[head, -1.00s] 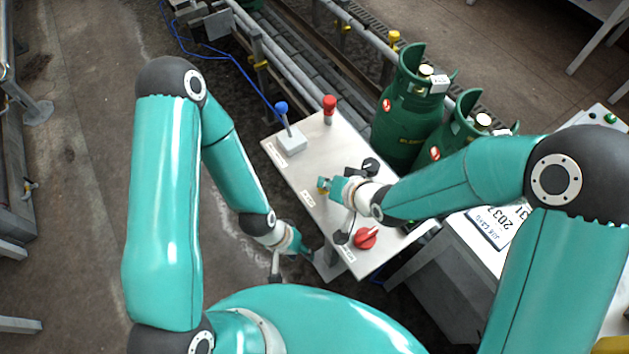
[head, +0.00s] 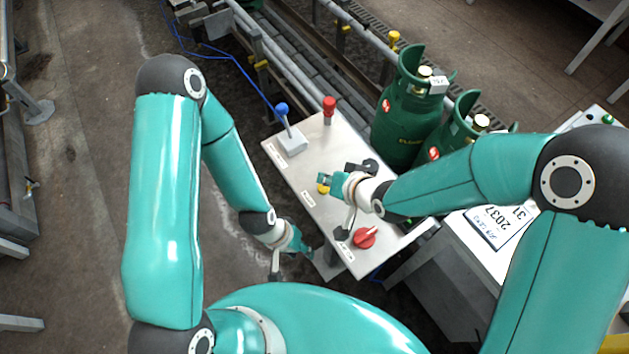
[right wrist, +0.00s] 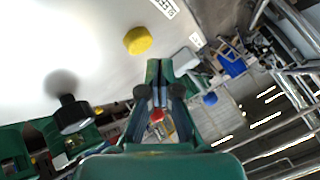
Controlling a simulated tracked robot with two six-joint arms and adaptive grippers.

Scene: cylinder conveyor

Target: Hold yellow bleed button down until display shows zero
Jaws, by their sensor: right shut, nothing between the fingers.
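The yellow button (head: 323,189) is on the pale panel, partly covered by my right gripper (head: 326,178) in the head view. In the right wrist view the round yellow button (right wrist: 138,40) shows whole, up and left of the fingertips. My right gripper (right wrist: 160,66) is shut and empty, with a gap in the picture between its tips and the button. My left gripper (head: 306,250) hangs low by the panel's near-left edge, away from the button; its fingers are too unclear to judge. I cannot make out a display reading.
A conveyor (head: 290,60) runs behind.

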